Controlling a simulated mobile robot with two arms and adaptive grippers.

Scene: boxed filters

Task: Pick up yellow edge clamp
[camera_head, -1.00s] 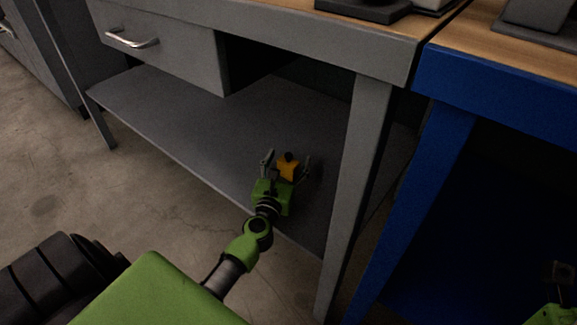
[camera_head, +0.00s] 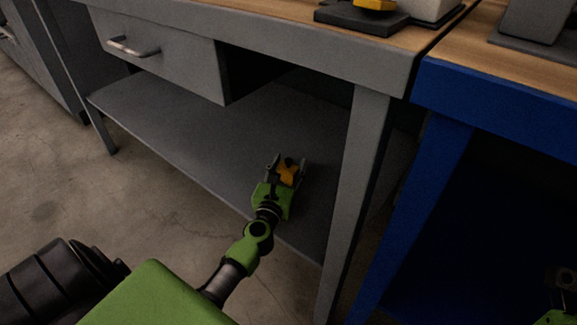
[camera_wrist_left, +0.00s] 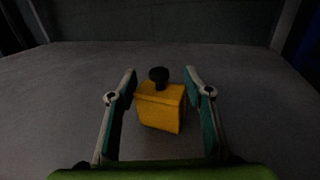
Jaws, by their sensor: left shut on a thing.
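The yellow edge clamp (camera_head: 287,175), a small orange-yellow block with a black knob on top, is at the grey lower shelf of the workbench. It also shows in the left wrist view (camera_wrist_left: 160,110), upright with its knob up. My left gripper (camera_head: 288,164) reaches in over the shelf's front edge and is shut on the clamp, one finger on each side. Whether the clamp touches the shelf is hard to tell. My right gripper (camera_head: 561,277) shows only partly, dark, at the lower right edge.
The grey lower shelf (camera_head: 180,112) is otherwise bare. A drawer (camera_head: 165,62) hangs above its left part. A grey table leg (camera_head: 352,190) stands just right of my left gripper. A blue bench (camera_head: 500,100) is at the right. A dark base with a yellow part (camera_head: 375,5) stands on the benchtop.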

